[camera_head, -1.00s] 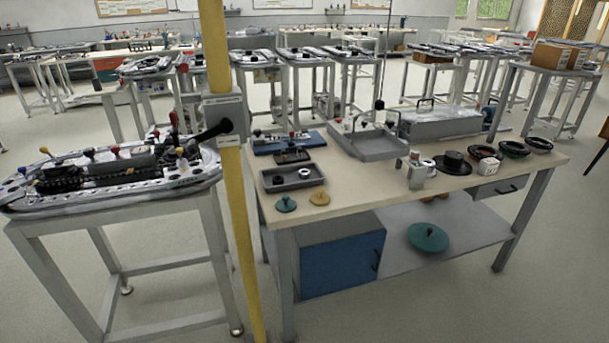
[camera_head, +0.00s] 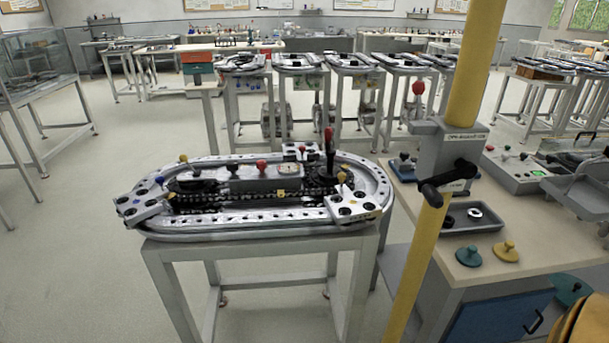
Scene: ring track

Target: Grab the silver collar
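A small silver ring (camera_head: 475,213), which looks like the silver collar, lies in a shallow grey tray (camera_head: 490,226) on the workbench at the right. It is too small to make out in detail. A dark ring-like part (camera_head: 449,221) lies in the same tray, left of it, partly behind the yellow post. Neither of my grippers is in view.
A yellow post (camera_head: 408,275) with a grey box and black handle (camera_head: 448,182) stands between the ring track (camera_head: 225,226) on its stand and the workbench (camera_head: 530,225). Teal (camera_head: 469,256) and yellow (camera_head: 506,251) knobbed discs lie near the bench's front edge. Floor at left is open.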

